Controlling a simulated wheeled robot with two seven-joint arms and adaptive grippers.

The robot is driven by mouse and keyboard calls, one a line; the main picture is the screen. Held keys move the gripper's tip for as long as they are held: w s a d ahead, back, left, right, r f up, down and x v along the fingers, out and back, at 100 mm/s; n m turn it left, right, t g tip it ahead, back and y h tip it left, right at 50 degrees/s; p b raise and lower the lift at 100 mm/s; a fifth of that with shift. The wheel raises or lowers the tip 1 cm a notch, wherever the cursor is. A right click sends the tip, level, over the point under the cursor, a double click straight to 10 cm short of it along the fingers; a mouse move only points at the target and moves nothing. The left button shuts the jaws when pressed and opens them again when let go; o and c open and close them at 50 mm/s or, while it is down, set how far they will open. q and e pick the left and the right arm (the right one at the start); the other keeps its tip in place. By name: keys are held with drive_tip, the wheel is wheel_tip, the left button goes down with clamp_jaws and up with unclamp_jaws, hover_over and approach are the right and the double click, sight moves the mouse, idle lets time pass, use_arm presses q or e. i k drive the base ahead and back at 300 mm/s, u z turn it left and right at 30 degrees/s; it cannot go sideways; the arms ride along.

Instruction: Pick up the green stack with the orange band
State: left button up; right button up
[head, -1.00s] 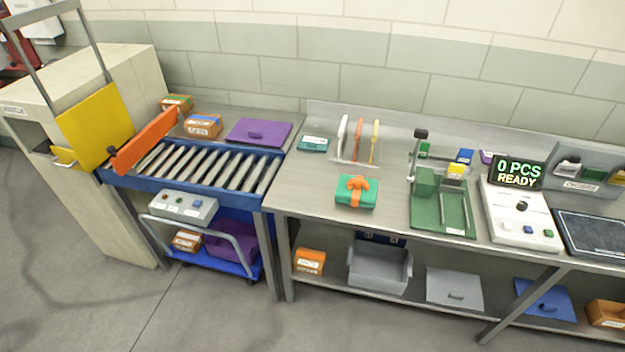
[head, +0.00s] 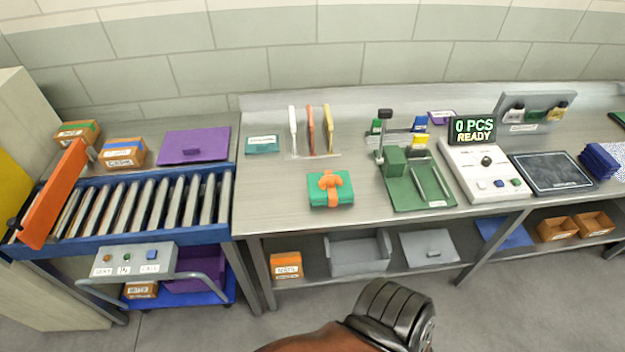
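The green stack with the orange band (head: 330,189) lies flat on the steel bench, left of the green fixture. The orange band wraps around it and forms a bow-like knot on top. It stands clear of other things and nothing touches it from my side. A brown and black ribbed part of my own arm shows at the bottom edge, well in front of the bench. No gripper fingers can be made out in this view.
A divider rack (head: 315,143) stands behind the stack, and a teal box (head: 262,145) lies behind left. The green fixture (head: 416,182) and control box (head: 486,171) stand to the right. A roller conveyor (head: 135,207) adjoins at left. The bench front is clear.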

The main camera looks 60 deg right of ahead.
sight(331, 189)
drive_tip(key=z, duration=0.3)
drive_tip(key=i, duration=0.75)
drive_tip(key=z, duration=0.45)
